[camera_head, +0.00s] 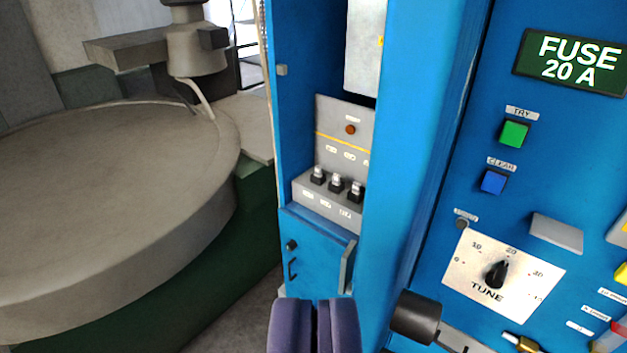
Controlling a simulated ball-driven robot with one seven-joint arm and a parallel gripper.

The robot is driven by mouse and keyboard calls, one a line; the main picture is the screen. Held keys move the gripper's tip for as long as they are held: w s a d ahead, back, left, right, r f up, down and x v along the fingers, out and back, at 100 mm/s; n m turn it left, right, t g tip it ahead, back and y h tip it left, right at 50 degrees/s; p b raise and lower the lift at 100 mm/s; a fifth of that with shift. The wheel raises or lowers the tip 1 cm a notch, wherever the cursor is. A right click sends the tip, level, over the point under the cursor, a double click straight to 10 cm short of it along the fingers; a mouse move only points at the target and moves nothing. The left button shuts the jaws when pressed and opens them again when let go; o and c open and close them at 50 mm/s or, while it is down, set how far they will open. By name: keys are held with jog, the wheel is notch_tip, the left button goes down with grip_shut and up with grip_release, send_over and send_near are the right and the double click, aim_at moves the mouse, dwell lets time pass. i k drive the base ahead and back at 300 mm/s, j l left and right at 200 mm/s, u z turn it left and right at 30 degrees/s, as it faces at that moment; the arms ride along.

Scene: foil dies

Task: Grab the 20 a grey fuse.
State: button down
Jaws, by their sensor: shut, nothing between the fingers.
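My gripper (315,306) is at the bottom centre with its two dark purple fingers shut together and nothing between them. It is in front of and below the open bay of a blue cabinet (410,120). On a grey ledge in that bay stand three small fuse-like pieces with dark bases and pale tops: a left one (318,175), a middle one (336,184) and a right one (355,191). Their labels are too small to read, so I cannot tell which is the 20 A grey fuse. A display (571,61) at upper right reads "FUSE 20 A".
A black cylindrical knob (416,317) sticks out just right of my gripper. The right panel has a green button (514,133), a blue button (493,181) and a TUNE dial (497,273). A large round grey table (110,210) fills the left. A blue door (315,255) is below the ledge.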

aim_at(355, 187)
jog(key=i+j, duration=0.35)
jog(key=i, duration=0.15)
jog(key=i+j+z, duration=0.1)
jog(key=i+z, duration=0.2)
jog(key=i, duration=0.4)
